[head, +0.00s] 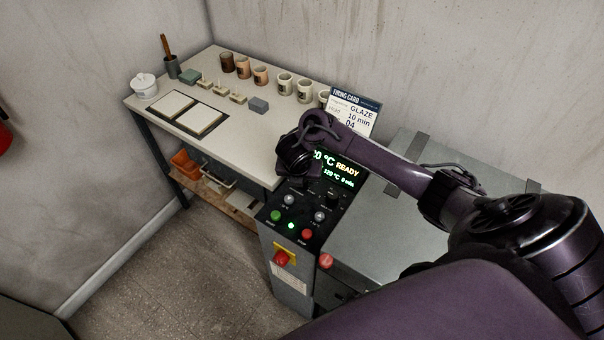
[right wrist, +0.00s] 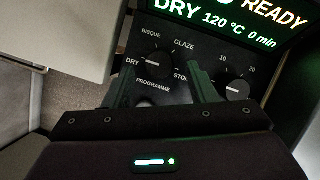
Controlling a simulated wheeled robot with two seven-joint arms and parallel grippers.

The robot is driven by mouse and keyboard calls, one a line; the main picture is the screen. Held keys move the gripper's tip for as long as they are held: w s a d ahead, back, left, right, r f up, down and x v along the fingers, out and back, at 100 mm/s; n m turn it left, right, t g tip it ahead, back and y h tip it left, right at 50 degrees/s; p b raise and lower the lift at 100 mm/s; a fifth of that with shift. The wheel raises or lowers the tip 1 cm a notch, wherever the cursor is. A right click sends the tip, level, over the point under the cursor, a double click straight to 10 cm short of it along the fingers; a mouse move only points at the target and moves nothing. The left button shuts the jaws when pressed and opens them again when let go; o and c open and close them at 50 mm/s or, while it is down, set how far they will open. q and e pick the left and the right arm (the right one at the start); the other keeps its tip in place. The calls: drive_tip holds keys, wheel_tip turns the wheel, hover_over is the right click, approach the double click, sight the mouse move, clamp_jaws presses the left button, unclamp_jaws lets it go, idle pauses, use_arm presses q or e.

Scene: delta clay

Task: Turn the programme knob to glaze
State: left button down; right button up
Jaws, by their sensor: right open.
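The programme knob (right wrist: 154,64) is a round black dial with a white mark, below the lit display (right wrist: 225,22) in the right wrist view. Its mark points left at DRY; BISQUE is at upper left, GLAZE at upper right. The display reads DRY, 120 °C, 0 min, READY. My right gripper (right wrist: 160,72) is open, its fingers on either side of the knob in the picture; I cannot tell whether they touch it. In the head view my right gripper (head: 296,163) hangs over the control panel (head: 305,228) and covers part of it. My left gripper is out of view.
A second knob (right wrist: 236,90) sits right of the programme knob. The panel has a green button (head: 275,216), red button (head: 307,234) and red emergency stop (head: 282,258). A firing card (head: 354,108) reads GLAZE, 10 min. A pottery table (head: 235,142) adjoins at left.

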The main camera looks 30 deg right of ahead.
drive_tip(key=shift+x, duration=1.2)
drive_tip(key=shift+r, duration=0.1)
drive_tip(key=shift+c, duration=0.4)
